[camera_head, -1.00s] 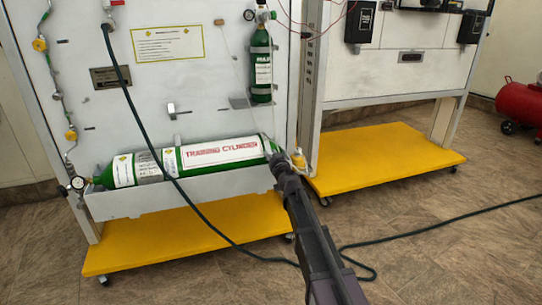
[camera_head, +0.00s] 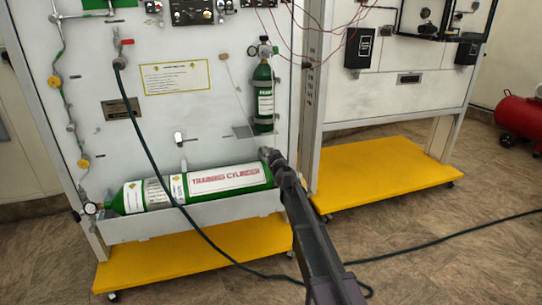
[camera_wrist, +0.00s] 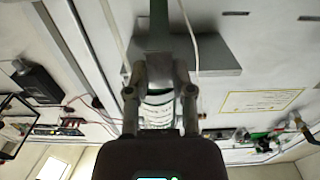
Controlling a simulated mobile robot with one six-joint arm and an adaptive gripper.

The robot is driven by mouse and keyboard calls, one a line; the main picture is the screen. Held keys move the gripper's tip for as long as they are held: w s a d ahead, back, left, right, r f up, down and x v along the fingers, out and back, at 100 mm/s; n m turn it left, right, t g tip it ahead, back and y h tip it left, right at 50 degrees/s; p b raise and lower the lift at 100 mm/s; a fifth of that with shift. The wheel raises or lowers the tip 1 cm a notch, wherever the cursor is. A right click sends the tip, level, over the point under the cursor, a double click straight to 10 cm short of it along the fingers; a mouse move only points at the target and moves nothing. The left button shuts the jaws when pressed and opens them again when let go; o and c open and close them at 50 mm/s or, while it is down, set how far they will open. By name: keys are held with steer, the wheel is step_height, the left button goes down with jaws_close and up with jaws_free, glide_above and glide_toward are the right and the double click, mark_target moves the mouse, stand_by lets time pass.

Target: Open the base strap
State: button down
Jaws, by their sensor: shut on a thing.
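The small green cylinder (camera_head: 263,88) stands upright against the white panel, with a dark band around its upper part. My gripper (camera_head: 267,153) is just below its bottom end, above the right end of the lying training cylinder (camera_head: 225,181). In the wrist view, my gripper (camera_wrist: 158,72) has its two fingers close on either side of a dull grey-green piece, which I take to be the base strap (camera_wrist: 156,58). The white-labelled cylinder body (camera_wrist: 157,110) shows between the fingers. The strap's fastening is too dark and small to make out.
A dark green hose (camera_head: 160,150) hangs across the panel. Thin red wires (camera_head: 290,45) hang at upper right.

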steer(key=shift+w+a+r+p, duration=0.25)
steer(key=shift+w+r+p, duration=0.3)
steer(key=shift+w+r, duration=0.15)
steer(key=shift+w+a+r+p, duration=0.25)
steer(key=shift+w+r+p, duration=0.25)
steer(key=shift+w+r, duration=0.2)
steer(key=shift+c, duration=2.4)
jaws_free()
steer(key=shift+s, duration=0.15)
steer(key=v, duration=1.2)
